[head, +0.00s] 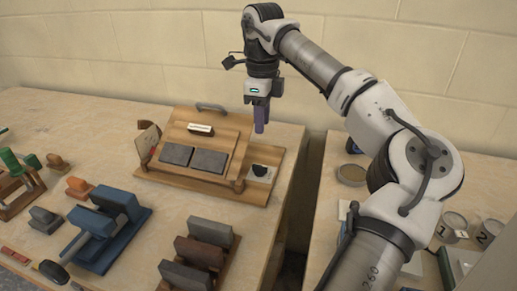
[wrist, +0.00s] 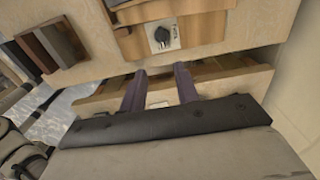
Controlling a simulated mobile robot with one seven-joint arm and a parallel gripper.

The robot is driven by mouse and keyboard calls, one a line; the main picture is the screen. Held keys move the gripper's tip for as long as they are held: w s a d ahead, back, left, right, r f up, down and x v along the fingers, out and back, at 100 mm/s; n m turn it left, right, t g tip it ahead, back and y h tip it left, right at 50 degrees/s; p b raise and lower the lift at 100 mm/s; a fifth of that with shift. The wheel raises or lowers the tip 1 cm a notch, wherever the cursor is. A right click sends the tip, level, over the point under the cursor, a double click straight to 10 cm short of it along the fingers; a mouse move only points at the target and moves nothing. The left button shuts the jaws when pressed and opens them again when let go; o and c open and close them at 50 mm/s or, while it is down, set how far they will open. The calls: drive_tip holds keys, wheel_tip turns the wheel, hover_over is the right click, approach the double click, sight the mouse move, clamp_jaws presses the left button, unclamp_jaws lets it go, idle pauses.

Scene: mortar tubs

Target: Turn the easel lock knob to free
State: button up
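The wooden easel (head: 228,128) stands on the left table, with two dark grey slabs on its sloped face. A black round lock knob (wrist: 162,36) sits on a light marked plate at the top of the wrist view. In the head view the knob's plate (head: 262,173) shows at the easel's lower right corner; the knob there is small and dark. I cannot read the plate's marks. My gripper (wrist: 160,82) has its two purple fingers apart with nothing between them. In the head view my gripper (head: 262,118) hangs above the easel's right side, apart from the knob.
Blue blocks on a stand (head: 105,228) and a rack of brown and dark blocks (head: 205,250) stand in front of the easel. A gap (head: 300,205) separates the left table from the right one, which holds round tins (head: 352,174). A wall rises behind.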

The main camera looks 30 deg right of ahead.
drive_tip(key=p, duration=0.1)
approach(260, 169)
drive_tip(key=f, duration=0.8)
drive_tip(key=shift+w+d, duration=0.1)
drive_tip(key=shift+d, duration=0.15)
drive_tip(key=shift+c, duration=0.3)
clamp_jaws()
